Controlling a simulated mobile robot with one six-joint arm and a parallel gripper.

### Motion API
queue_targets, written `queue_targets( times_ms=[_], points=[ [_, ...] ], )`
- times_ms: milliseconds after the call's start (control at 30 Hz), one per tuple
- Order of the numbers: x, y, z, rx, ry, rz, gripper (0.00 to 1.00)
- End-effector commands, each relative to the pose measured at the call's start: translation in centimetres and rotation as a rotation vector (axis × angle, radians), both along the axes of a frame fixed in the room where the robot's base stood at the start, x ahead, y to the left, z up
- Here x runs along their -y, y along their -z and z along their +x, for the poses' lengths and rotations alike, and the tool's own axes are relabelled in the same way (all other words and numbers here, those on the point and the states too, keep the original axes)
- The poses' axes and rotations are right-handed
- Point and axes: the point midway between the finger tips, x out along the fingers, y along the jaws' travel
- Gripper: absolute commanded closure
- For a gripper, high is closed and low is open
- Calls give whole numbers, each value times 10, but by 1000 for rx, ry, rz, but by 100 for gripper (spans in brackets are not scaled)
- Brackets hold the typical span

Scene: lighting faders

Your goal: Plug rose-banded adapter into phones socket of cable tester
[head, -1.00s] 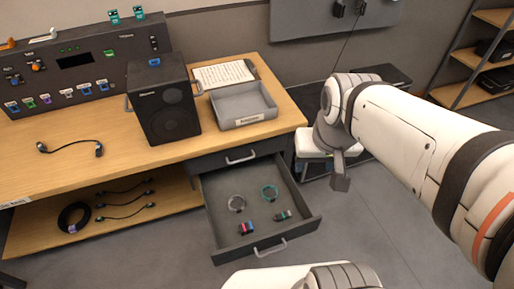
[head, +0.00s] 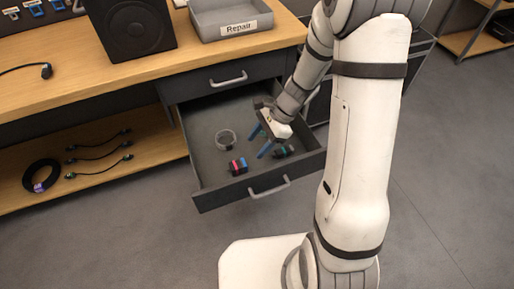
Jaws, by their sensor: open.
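A small dark adapter with a rose-red band and some blue (head: 237,166) lies on the floor of the open drawer (head: 207,195), near its front. A second dark adapter with a teal-green part (head: 283,152) lies to its right, partly close under my gripper. My gripper (head: 260,143) is open and empty, its blue-tipped fingers pointing down into the drawer, above and right of the rose-banded adapter and apart from it. A dark panel with plugs and sockets, likely the cable tester (head: 40,10), shows only its lower edge at the top left; its phones socket cannot be made out.
A grey round ring (head: 226,139) lies in the drawer, left of my gripper. The drawer walls surround the fingers. On the bench stand a black speaker (head: 133,28) and a grey tray labelled Repair (head: 213,17). Cables lie on the lower shelf (head: 110,182). The floor in front is clear.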

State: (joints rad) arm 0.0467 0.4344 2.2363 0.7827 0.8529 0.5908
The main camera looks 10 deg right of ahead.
Motion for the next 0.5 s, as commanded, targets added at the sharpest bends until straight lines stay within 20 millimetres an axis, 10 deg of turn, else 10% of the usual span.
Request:
queue_targets(
  times_ms=[500],
  points=[
    [-32, 57, -8, -11, 11, 3, 47]
  ],
)
